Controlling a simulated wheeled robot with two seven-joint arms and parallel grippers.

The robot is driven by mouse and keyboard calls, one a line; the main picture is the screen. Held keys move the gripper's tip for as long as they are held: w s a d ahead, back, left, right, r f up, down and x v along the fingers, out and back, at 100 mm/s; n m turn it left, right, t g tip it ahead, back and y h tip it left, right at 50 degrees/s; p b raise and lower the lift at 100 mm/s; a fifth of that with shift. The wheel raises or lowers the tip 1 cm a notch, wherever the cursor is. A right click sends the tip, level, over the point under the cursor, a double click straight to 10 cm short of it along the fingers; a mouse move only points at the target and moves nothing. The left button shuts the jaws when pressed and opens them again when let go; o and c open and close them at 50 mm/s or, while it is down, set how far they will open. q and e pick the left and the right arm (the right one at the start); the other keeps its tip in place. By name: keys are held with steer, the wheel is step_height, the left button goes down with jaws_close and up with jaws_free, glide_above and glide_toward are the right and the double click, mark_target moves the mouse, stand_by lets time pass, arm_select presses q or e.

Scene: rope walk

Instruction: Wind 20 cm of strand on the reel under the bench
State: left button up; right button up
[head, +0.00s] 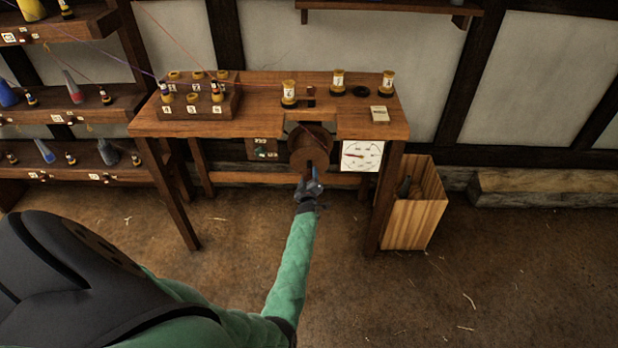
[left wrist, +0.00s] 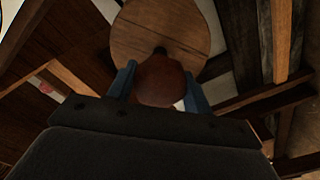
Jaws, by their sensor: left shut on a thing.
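The wooden reel (head: 309,146) hangs under the bench (head: 240,121), in the gap at the middle of its front. In the left wrist view the reel's round wooden face (left wrist: 160,35) fills the top middle. My left gripper (head: 311,178) is at the front of the reel. It is shut on a reddish-brown rounded knob (left wrist: 161,82), which sits between its two blue fingers in the left wrist view. A thin reddish strand (head: 240,84) runs across from the upper left towards the bench top. A white dial (head: 362,156) with a red needle is right of the reel. My right gripper is not in view.
A wooden block with several small spools (head: 205,110) stands on the bench's left. A wooden bin (head: 415,206) is right of the bench, and shelves (head: 70,106) are at left. Open floor (head: 400,300) lies in front.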

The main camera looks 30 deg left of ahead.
arm_select(q)
steer(key=shift+d+f, duration=0.1)
steer(key=shift+f, duration=0.05)
steer(key=o, duration=1)
steer(key=shift+c, duration=0.2)
steer(key=shift+s+d, duration=0.1)
steer(key=shift+s, duration=0.15)
steer(key=b+v, duration=0.1)
steer(key=v, duration=0.5)
steer(key=shift+s+d, duration=0.3)
steer(key=shift+s, duration=0.2)
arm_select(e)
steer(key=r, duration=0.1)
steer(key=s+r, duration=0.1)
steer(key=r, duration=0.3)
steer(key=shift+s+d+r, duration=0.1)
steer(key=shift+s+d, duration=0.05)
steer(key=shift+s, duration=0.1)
